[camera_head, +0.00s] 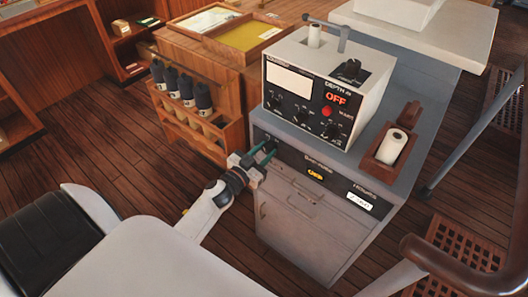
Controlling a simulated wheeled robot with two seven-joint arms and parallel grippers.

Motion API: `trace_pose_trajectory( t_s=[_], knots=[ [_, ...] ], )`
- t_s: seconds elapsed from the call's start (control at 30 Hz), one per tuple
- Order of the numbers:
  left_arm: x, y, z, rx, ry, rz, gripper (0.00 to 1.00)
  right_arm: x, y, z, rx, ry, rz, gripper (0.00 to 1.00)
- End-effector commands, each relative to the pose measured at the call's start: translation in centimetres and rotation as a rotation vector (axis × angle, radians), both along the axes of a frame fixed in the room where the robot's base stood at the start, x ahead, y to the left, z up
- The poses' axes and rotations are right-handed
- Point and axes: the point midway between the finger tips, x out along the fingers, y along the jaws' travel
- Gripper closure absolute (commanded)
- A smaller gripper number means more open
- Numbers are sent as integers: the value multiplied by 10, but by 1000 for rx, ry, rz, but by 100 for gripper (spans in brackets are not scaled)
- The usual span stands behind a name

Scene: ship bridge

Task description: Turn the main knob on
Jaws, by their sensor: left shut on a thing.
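A white-grey instrument box (315,95) with knobs and a red "OFF" readout stands on a grey cabinet (310,225). The cabinet has a dark panel strip (335,187) along its upper front edge. My left gripper (266,153) reaches in from the lower left to the left end of this strip. Its dark green fingers are shut at the strip, on what seems to be the main knob; the fingers hide the knob itself, so its angle cannot be told. My right gripper is not in view.
A yellow-lit label (315,175) sits on the strip. A paper roll in a wooden holder (392,146) stands on the cabinet's right. A wooden rack with dark bottles (186,92) stands left of the cabinet. A metal rail (470,140) is at the right. Floor left of the cabinet is clear.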

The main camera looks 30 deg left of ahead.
Motion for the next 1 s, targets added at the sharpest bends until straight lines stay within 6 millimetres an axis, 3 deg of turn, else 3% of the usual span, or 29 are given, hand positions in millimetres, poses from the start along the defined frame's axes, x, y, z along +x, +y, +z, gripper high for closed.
trace_pose_trajectory(
  t_s=[0.7,1.0],
  knots=[
    [0,0,-1,639,-51,0,91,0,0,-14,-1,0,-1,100],
    [0,0,0,837,-67,0,91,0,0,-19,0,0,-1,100]
  ],
)
